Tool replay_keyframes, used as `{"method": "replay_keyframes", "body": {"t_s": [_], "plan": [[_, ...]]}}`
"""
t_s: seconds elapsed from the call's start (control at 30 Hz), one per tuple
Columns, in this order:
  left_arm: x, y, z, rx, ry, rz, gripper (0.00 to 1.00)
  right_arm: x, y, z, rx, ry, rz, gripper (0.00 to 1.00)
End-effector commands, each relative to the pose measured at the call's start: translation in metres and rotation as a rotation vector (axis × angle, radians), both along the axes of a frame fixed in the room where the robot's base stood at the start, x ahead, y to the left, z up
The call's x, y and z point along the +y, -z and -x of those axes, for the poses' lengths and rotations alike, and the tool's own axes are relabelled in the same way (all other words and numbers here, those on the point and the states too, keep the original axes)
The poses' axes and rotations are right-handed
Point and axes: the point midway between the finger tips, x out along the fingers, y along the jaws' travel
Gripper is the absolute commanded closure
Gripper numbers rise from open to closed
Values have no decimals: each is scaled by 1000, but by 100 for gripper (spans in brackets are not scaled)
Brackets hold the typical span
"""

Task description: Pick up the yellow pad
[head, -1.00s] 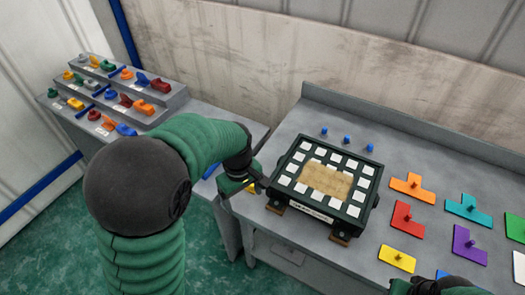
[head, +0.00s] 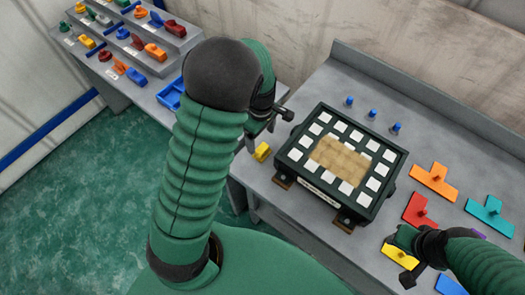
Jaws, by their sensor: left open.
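A small yellow block (head: 262,152) sits at the left edge of the grey bench, left of the black tray. A flat yellow piece with a knob (head: 400,256) lies near the bench's front edge. I cannot tell for sure which is the pad. My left gripper (head: 268,131) is open and empty, just above and beside the small yellow block, apart from it. My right gripper (head: 401,260) is over the flat yellow piece, its fingers apart, hiding part of it.
The black tray (head: 292,157) with white squares and a tan centre stands on the bench. Blue pegs (head: 372,113) stand behind it. Orange (head: 433,181), red (head: 418,213) and teal (head: 489,216) knobbed pieces lie right. A stepped rack (head: 190,50) of coloured parts is at upper left.

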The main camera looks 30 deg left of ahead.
Motion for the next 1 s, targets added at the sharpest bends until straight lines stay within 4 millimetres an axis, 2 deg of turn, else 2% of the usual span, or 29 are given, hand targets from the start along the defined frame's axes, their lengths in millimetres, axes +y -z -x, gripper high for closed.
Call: {"method": "replay_keyframes", "body": {"t_s": [0.17, 0.27, 0.4, 0.63, 1.0], "plan": [[-2, 20, 5, 2, 0, 2, 18, 0, 1, 0, -1, 0, 0, 64], [-5, 38, 10, 3, 0, 2, 18, 0, 1, 0, -1, 0, 0, 64], [-4, 57, 8, -1, -1, 0, 18, 0, 2, 0, -1, 0, 0, 64], [-5, 59, 8, -2, 0, 1, 18, 0, 2, 0, -1, 0, 0, 64], [-5, 58, 8, -2, 0, 0, 67, 0, 2, 0, 0, 0, 0, 64]]}}
